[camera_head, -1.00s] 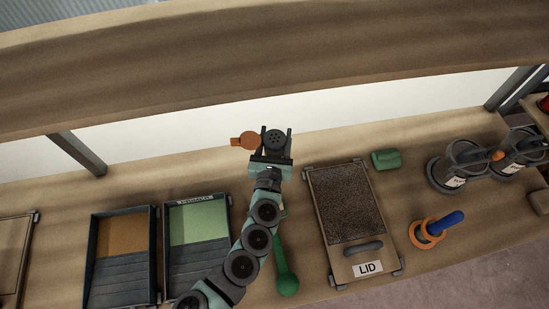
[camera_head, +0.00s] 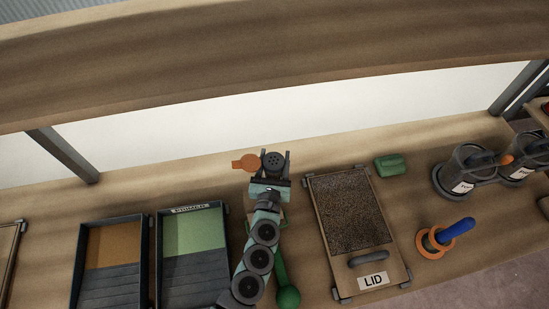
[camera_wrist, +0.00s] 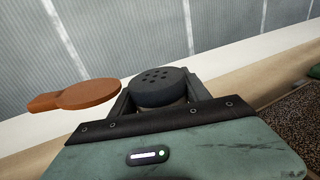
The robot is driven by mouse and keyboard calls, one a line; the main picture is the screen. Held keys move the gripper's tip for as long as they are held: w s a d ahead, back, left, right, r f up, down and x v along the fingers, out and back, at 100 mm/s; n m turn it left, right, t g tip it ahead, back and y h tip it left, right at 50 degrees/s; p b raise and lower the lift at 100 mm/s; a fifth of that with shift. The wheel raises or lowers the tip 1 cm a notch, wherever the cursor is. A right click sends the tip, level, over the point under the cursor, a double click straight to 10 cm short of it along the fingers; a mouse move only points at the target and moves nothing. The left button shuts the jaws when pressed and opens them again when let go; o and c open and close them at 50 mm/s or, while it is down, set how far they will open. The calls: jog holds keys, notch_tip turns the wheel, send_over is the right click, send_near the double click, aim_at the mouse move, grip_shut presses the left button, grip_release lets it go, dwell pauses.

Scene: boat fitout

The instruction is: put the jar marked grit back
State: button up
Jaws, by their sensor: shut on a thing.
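My gripper (camera_head: 274,163) is shut on a jar with a dark, round, perforated top (camera_head: 274,158). The jar's top also shows in the wrist view (camera_wrist: 161,87), between the two fingers. Its body is mostly hidden behind my gripper, and no marking on it can be read. An orange disc with a tab (camera_head: 246,162) is just left of the jar's top; it also shows in the wrist view (camera_wrist: 88,94). I cannot tell whether it is joined to the jar. The jar is above the back part of the bench.
Below lie a green paint tray (camera_head: 192,235), an orange-brown tray (camera_head: 112,250) and a green-knobbed tool (camera_head: 288,296). An overhead beam (camera_head: 260,70) crosses the top.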

jog(key=shift+f, duration=0.2)
jog(key=o, duration=1.4)
jog(key=shift+r, duration=0.15)
jog(key=shift+s+r, duration=0.1)
jog(key=s, duration=0.3)
jog(key=s+a, duration=0.1)
jog(key=s, duration=0.6)
jog(key=shift+s+a, duration=0.2)
jog(key=shift+a, duration=0.05)
jog(key=shift+s, duration=0.7)
